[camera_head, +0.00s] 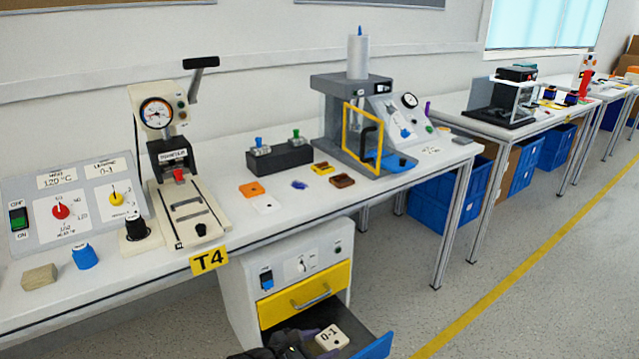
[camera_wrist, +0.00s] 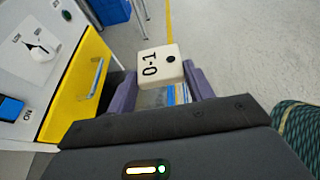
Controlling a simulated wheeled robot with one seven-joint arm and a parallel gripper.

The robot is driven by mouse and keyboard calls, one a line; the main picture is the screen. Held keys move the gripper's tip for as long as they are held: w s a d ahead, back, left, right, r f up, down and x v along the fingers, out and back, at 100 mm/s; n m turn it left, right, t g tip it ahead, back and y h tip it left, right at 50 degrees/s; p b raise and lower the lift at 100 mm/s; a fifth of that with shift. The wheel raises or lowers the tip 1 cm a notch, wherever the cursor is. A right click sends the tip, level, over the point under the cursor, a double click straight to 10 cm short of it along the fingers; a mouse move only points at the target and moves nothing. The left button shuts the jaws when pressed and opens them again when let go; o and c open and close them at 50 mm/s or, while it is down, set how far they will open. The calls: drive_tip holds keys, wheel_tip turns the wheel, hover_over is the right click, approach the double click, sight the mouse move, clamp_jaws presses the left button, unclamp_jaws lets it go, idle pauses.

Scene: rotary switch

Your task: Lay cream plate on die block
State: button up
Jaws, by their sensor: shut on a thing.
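In the head view my gripper (camera_head: 312,340) is low at the bottom edge, at the open lower drawer, partly cut off. I cannot tell for sure which thing is the die block; a press with a cream base (camera_head: 190,212) and a press with a yellow guard (camera_head: 346,136) stand on the bench.
The open blue drawer (camera_head: 374,347) lies below a yellow drawer front (camera_head: 305,297) under the bench (camera_head: 120,280). A control panel (camera_head: 75,208), a blue knob (camera_head: 84,257), a beige block (camera_head: 39,277) and a dark switch block (camera_head: 280,160) stand on the bench. Floor to the right is clear.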

drive_tip(key=w+d+f+n+t+y, duration=0.1)
drive_tip(key=w+d+f+n, duration=0.15)
drive_tip(key=f, duration=0.35)
drive_tip(key=w+d+f+n+t+y, duration=0.1)
drive_tip(key=w+d+f+t+y, duration=0.1)
drive_tip(key=w+d+f, duration=0.3)
drive_tip(key=shift+w+d+f+n+t+y, duration=0.3)
drive_tip(key=shift+w+d+n+y, duration=0.45)
drive_tip(key=shift+d+n+y, duration=0.5)
drive_tip(key=shift+w+d+f+n+t+y, duration=0.2)
drive_tip(key=shift+w+d+n+t+y, duration=0.15)
drive_tip(key=shift+w+d+n+y, duration=0.8)
drive_tip(key=shift+w+d+f+n+t+y, duration=0.3)
drive_tip(key=shift+d+n+y, duration=0.55)
drive_tip(key=shift+d+y, duration=0.7)
drive_tip(key=s+r+p, duration=0.2)
drive_tip(key=r+p, duration=1.5)
drive_tip(key=r, duration=0.2)
drive_tip(key=s+r+p, duration=0.2)
drive_tip(key=r+p, duration=1.6)
drive_tip(key=shift+s+r, duration=0.15)
drive_tip(key=shift+r, duration=0.2)
drive_tip(key=shift+d+f, duration=0.1)
drive_tip(key=shift+f, duration=0.05)
drive_tip(key=s+f, duration=0.4)
drive_tip(key=f, duration=0.1)
drive_tip(key=shift+s+f, duration=0.15)
